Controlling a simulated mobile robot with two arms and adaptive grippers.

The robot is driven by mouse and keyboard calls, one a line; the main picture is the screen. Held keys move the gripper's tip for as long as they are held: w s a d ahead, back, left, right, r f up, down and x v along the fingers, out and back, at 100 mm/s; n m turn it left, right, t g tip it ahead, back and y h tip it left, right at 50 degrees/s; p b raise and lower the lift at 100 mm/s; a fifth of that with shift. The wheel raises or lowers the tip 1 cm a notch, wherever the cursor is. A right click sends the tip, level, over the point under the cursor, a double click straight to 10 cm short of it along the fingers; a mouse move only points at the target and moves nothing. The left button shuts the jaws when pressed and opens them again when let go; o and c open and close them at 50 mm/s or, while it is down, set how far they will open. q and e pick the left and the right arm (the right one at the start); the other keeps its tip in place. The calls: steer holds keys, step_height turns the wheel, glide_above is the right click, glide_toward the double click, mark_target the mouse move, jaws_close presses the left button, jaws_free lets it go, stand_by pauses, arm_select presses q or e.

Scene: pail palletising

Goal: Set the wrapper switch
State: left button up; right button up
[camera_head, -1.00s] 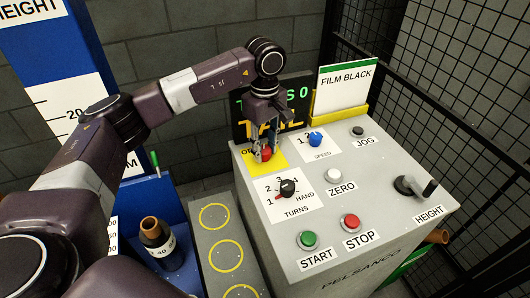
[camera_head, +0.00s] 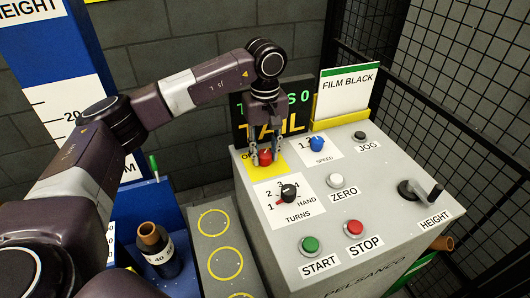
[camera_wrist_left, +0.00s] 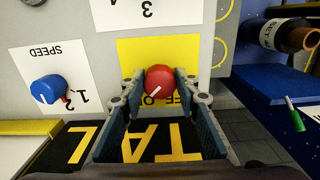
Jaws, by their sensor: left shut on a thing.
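The wrapper panel (camera_head: 370,212) is a grey box with labelled controls. My left gripper (camera_head: 265,157) is over its far left corner, fingers pointing down around a red knob (camera_head: 265,158) on a yellow plate. In the left wrist view the red knob (camera_wrist_left: 159,81) sits between the fingertips of the gripper (camera_wrist_left: 159,88), which are shut on it. A white mark on the knob runs diagonally. The plate's lettering is partly hidden by the fingers. The blue SPEED knob (camera_head: 317,144) and the black TURNS knob (camera_head: 288,191) stand nearby. My right gripper is not in view.
The panel also bears a green START button (camera_head: 310,244), a red STOP button (camera_head: 354,228), a white ZERO button (camera_head: 334,180) and a HEIGHT crank (camera_head: 420,190). A display (camera_head: 270,112) stands behind the knob. A mesh fence (camera_head: 450,100) closes the right side.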

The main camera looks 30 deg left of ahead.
mark_target(265, 154)
arm_select(q)
steer(key=o, duration=1.2)
steer(key=shift+c, duration=0.2)
steer(key=shift+r, duration=0.1)
step_height(265, 154, up, 12)
